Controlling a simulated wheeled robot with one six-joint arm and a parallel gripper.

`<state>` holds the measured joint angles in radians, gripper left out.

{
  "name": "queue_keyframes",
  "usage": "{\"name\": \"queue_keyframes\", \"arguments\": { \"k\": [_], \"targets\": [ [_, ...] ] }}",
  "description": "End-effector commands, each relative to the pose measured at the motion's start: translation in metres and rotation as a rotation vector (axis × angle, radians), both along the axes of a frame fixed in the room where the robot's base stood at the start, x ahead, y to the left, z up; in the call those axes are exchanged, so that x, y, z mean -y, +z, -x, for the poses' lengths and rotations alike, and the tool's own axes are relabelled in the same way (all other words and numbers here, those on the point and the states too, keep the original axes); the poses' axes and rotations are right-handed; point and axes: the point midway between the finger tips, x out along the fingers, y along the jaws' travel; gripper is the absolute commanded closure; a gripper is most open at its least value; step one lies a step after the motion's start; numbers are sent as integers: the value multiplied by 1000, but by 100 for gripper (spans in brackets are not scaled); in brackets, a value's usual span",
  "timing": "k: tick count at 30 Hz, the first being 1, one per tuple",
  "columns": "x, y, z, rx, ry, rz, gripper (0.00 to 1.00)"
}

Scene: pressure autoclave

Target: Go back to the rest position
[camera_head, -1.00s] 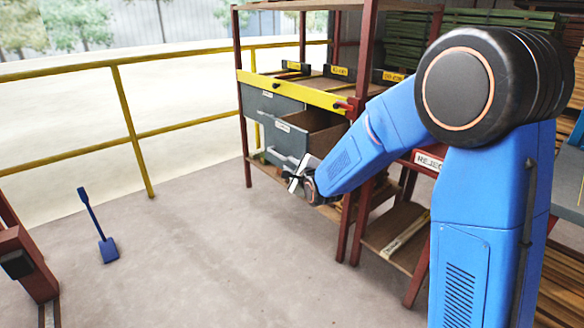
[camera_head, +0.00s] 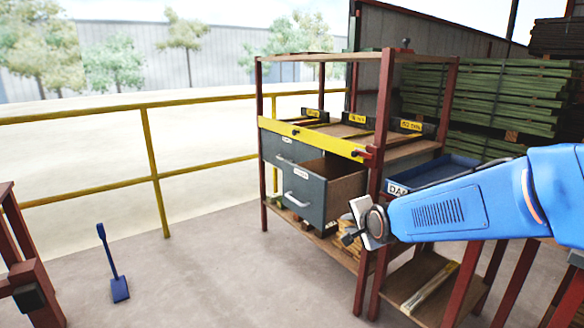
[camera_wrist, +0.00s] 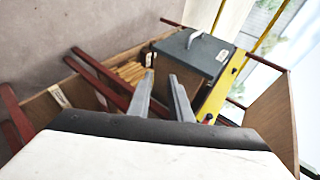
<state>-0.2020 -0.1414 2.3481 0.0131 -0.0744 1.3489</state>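My gripper (camera_head: 354,238) is in front of the shelf rack, to the right of the pulled-out grey drawer (camera_head: 303,203) and apart from its handle. In the head view it is small and its fingers are hard to make out. In the wrist view my gripper (camera_wrist: 161,84) shows two grey fingers spread apart with nothing between them. The drawer (camera_wrist: 187,62) with its handle shows beyond the fingertips there. My blue arm reaches in from the right of the head view.
The rack (camera_head: 362,200) has red posts and a yellow bar (camera_head: 310,138) across it. A blue tray (camera_head: 440,169) stands on its right side. A yellow railing (camera_head: 155,178) runs behind at left.

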Motion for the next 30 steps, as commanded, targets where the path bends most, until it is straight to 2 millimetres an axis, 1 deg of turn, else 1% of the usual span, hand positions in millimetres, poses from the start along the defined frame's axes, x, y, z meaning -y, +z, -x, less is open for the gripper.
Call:
{"name": "queue_keyframes", "arguments": {
  "k": [1,5,6,11,12,14,15,17,18,20,21,23,24,27,30],
  "targets": [
    [10,5,15,-12,22,52,81],
    [31,8,57,-60,99,204,81],
    [37,8,70,-76,126,251,81],
    [61,7,125,-143,240,422,81],
    [66,7,139,-160,271,462,81],
    [74,5,161,-185,321,521,81],
    [78,4,175,-202,354,560,81],
    [85,3,197,-227,406,614,81],
    [90,1,212,-245,443,649,81],
    [95,-2,235,-270,500,700,81],
    [99,-4,250,-287,539,731,81],
    [104,-7,273,-310,598,777,81],
    [107,-9,287,-326,637,804,81],
    [113,-15,319,-358,727,861,81],
    [116,-19,343,-379,797,901,81]
  ]
}}
